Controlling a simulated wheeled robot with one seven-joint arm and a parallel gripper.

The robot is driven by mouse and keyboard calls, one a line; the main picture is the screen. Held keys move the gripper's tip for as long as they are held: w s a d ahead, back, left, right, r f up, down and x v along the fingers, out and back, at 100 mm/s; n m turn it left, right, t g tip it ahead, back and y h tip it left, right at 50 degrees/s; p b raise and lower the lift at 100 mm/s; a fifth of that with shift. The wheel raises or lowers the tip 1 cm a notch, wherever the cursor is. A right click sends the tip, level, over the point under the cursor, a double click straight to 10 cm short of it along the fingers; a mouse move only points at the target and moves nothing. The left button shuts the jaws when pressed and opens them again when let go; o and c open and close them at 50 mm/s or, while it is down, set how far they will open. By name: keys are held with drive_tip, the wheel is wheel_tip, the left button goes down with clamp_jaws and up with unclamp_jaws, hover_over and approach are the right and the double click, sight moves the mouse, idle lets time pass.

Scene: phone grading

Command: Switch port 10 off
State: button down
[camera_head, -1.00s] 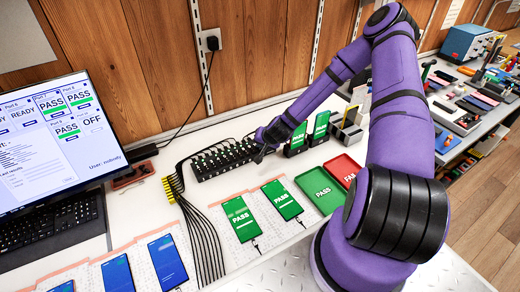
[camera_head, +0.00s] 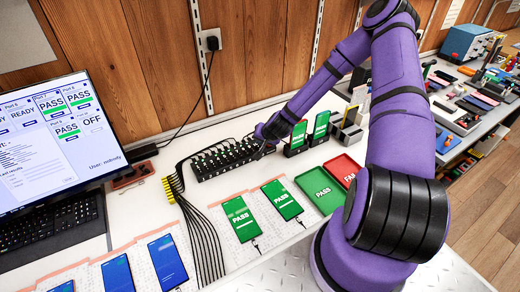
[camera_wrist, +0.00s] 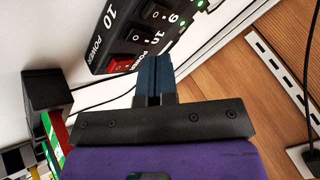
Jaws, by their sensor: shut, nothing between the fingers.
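The black hub (camera_head: 225,159) stands at the back of the bench with a row of cables and switches. In the wrist view its end (camera_wrist: 110,45) shows large print "10 POWER". A black rocker (camera_wrist: 137,38) lies beside a small "10", another black rocker (camera_wrist: 155,12) beside "9", and a red rocker (camera_wrist: 122,65) near small print "POWER". My gripper (camera_wrist: 154,60) is shut and empty, its fingertips close to the hub beside the red rocker; contact cannot be told. In the head view my wrist hides the fingertips at the hub's right end.
A monitor (camera_head: 60,150) at left shows PASS, READY and one OFF tile; its port numbers are hard to read. Green phones (camera_head: 297,138) stand upright right of the hub. A green tray (camera_head: 321,190) and red tray (camera_head: 343,169) lie nearby. Phones (camera_head: 241,218) and cables fill the front.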

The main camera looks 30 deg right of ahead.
sight(260, 147)
drive_tip(key=shift+w+r, duration=0.15)
drive_tip(key=shift+r, duration=1.05)
drive_tip(key=shift+w+r, duration=0.15)
drive_tip(key=shift+r, duration=1.05)
